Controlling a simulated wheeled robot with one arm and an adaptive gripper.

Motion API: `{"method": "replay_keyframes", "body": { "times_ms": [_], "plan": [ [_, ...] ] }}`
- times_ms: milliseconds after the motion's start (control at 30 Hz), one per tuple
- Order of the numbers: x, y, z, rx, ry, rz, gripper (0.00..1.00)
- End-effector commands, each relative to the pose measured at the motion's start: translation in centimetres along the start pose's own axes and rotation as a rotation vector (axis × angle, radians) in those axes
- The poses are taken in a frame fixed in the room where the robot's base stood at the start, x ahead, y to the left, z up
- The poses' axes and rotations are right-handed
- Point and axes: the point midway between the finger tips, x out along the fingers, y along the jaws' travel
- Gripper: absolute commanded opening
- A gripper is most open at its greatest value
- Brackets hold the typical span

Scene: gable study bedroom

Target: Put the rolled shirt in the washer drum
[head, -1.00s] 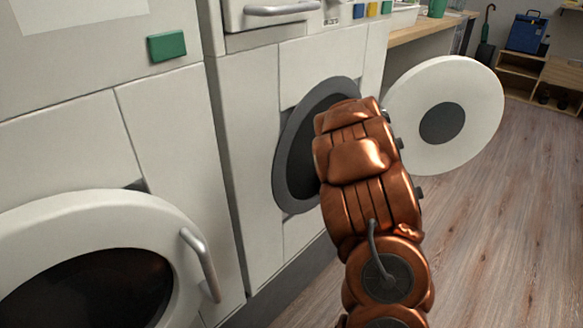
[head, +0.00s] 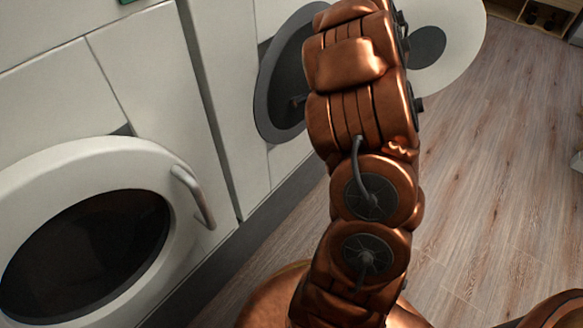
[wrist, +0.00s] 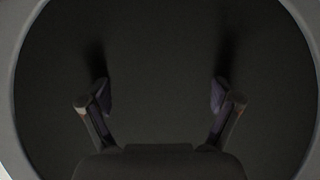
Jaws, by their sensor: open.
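The washer drum (head: 284,84) is a dark round opening with a grey rim in the white front, partly hidden behind my copper arm in the head view. In the wrist view the dark drum interior (wrist: 160,40) fills most of the picture, inside a pale rim. My gripper (wrist: 160,96) is open, its two fingers wide apart with nothing between them, at or inside the opening. In the head view my arm hides most of the gripper. The rolled shirt shows in neither view; the drum's inside is too dark to make out anything in it.
The washer's round white door (head: 450,40) stands open to the right of my arm. A second machine with a shut round door (head: 85,250) and a metal handle (head: 192,195) is at the left. Wooden floor (head: 490,170) is clear at the right.

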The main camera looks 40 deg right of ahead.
Motion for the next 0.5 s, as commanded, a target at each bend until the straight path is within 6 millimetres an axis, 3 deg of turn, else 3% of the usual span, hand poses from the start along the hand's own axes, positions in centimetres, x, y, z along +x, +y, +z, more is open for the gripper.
{"method": "replay_keyframes", "body": {
  "times_ms": [267, 500],
  "plan": [
    [0.0, 2.4, -3.1, -0.09, -0.056, 0.204, 0.89],
    [-2.8, 4.1, -6.0, -0.123, -0.181, 0.502, 0.89]
  ]
}}
